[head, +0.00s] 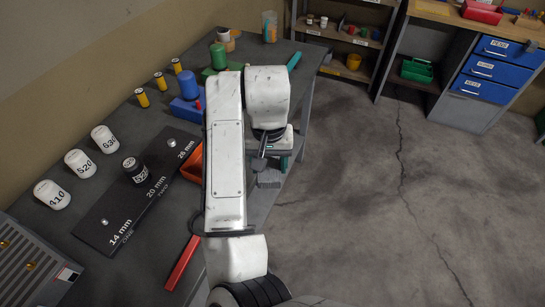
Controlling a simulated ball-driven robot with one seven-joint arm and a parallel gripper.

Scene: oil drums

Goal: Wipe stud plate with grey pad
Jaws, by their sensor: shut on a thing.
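The stud plate (122,206) is a long dark plate on the bench at the left, marked 14 mm, 20 mm and 26 mm. Metal studs show near its two ends, and a black cylinder with a white label stands at its middle. My gripper (266,165) is right of the plate, at the bench's right edge, partly hidden by my arm. It is shut on the grey pad (268,179), which shows as a small grey block below it. The pad is well apart from the plate.
White cylinders marked 410 (52,195), 520 (80,163) and 630 (104,137) stand left of the plate. An orange bin (191,162) and a red bar (181,263) lie to its right. A blue block (186,112) stands behind. The floor at right is clear.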

